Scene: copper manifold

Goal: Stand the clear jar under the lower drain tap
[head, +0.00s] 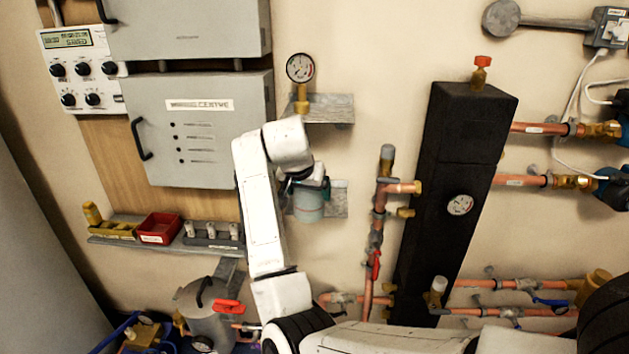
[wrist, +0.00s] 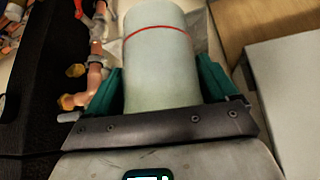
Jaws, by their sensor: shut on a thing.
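The clear jar (head: 308,208) is a pale, translucent cylinder. In the wrist view the jar (wrist: 160,60) has a thin red line around it and sits between the teal fingers of my gripper (wrist: 160,88). In the head view my gripper (head: 311,186) is shut on the jar, which hangs roughly upright in front of a small grey wall shelf (head: 338,197). I cannot tell whether the jar touches this shelf. A red-levered valve (head: 375,265) is on the vertical copper pipe to the right and lower. Which fitting is the lower drain tap is not clear.
A tall black insulated block (head: 432,225) with a gauge stands to the right. A gauge shelf (head: 330,108) is above my gripper. A grey cabinet (head: 190,130) and a shelf with a red tray (head: 160,229) are left. A grey pot (head: 208,305) is low left.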

